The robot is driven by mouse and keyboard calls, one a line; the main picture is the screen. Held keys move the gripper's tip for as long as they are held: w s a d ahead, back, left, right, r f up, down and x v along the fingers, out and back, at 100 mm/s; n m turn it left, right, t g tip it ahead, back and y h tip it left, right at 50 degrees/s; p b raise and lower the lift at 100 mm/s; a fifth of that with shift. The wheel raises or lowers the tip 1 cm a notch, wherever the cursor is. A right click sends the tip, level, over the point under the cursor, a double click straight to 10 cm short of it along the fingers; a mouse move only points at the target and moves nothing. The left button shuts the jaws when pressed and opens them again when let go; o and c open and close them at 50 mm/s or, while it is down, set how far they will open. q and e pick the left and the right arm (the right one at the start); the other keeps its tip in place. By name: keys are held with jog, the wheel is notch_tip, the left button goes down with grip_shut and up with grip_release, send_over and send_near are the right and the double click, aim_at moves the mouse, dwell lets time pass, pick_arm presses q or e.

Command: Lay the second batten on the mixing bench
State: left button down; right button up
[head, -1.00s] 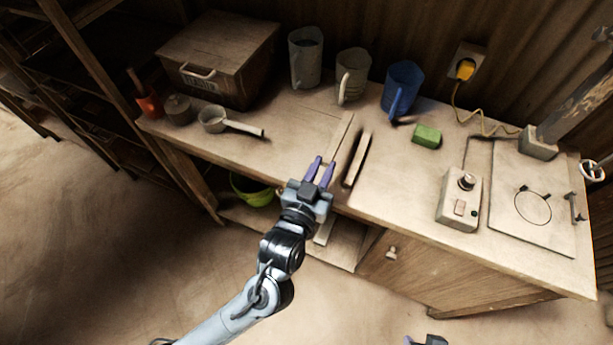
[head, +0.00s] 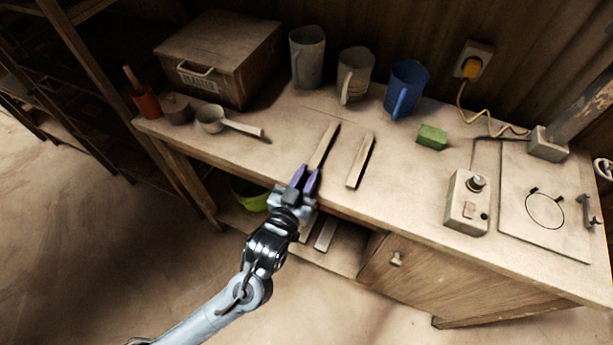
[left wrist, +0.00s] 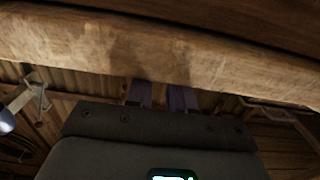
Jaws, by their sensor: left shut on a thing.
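One pale wooden batten (head: 361,160) lies on the mixing bench (head: 400,195), apart from my gripper. A second batten (head: 325,146) is to its left, roughly parallel to it, with its near end between the purple fingertips of my left gripper (head: 305,178). The gripper is shut on it at the bench's front edge. I cannot tell whether this batten touches the bench top. In the left wrist view a broad wooden face hides the fingertips (left wrist: 161,94). My right gripper is out of view.
Behind are a plaster box (head: 215,62), a grey mug (head: 307,58), a beige mug (head: 355,76) and a blue mug (head: 408,90). A ladle (head: 212,120) lies left, a green block (head: 432,137) right. Pale wooden pieces (head: 325,235) lie on the lower shelf.

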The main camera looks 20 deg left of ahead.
pick_arm(q)
jog(key=c, duration=1)
grip_release()
jog(key=shift+f, duration=0.1)
jog(key=shift+r, duration=0.2)
jog(key=shift+s, duration=0.2)
jog(key=s+p, duration=0.3)
jog(key=s, duration=0.8)
jog(key=s+a+f+g, duration=0.2)
jog(key=s+f+g, duration=0.2)
jog(key=s+a+f+m+g, duration=0.1)
jog(key=s+a+f+g, duration=0.1)
jog(key=s+f+g, duration=0.2)
jog(key=s+a+f+g, duration=0.2)
jog(key=s+f+g, duration=0.2)
jog(key=s+g, duration=0.1)
jog(key=shift+s+a+f+m+g, duration=0.15)
jog(key=shift+a+m+g, duration=0.15)
jog(key=shift+g, duration=0.4)
